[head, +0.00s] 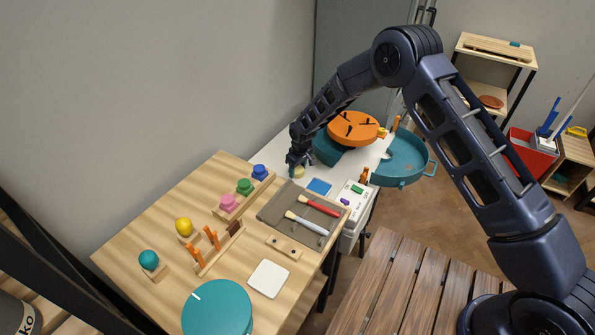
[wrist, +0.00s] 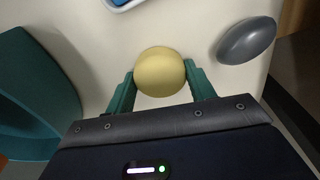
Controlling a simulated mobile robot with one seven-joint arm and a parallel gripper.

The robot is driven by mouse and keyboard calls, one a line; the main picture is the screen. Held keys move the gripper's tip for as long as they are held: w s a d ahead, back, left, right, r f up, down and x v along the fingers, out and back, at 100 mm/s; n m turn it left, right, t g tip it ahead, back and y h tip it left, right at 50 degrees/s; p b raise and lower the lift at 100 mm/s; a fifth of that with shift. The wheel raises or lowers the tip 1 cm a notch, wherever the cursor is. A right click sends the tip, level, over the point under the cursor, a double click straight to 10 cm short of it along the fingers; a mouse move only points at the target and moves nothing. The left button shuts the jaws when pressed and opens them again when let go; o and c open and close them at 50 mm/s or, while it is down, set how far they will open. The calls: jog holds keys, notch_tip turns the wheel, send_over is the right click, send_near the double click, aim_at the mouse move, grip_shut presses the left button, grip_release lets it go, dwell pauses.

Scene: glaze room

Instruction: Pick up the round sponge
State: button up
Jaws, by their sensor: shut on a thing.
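The round sponge (wrist: 160,72) is a pale yellow disc between the two green fingers of my gripper (wrist: 160,80) in the wrist view. The fingers touch it on both sides, so my gripper is shut on it. In the head view my gripper (head: 299,168) is low over the white table, and a bit of the yellow sponge (head: 299,171) shows at the fingers. I cannot tell whether the sponge rests on the table or is slightly above it.
A grey oval object (wrist: 246,40) lies right of the sponge. A teal bowl-like thing (wrist: 30,95) stands close at left. A blue sponge-like block (head: 319,187) sits near my gripper. An orange round wheel (head: 353,128) and a teal basin (head: 403,160) stand behind, to the right.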

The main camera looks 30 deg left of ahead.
aim_at(298, 168)
notch_tip(298, 168, up, 20)
dwell(0.5)
jog(key=o, duration=0.4)
jog(key=c, duration=0.3)
jog(key=shift+s+d+f, duration=0.8)
jog(key=shift+d+f, duration=1.2)
jog(key=shift+f, duration=0.85)
jog(key=shift+s+d+f, duration=0.85)
jog(key=shift+d+f, duration=1.15)
jog(key=shift+f, duration=0.9)
jog(key=shift+s+d+f, duration=0.8)
jog(key=shift+d+f, duration=1.2)
jog(key=shift+f, duration=0.85)
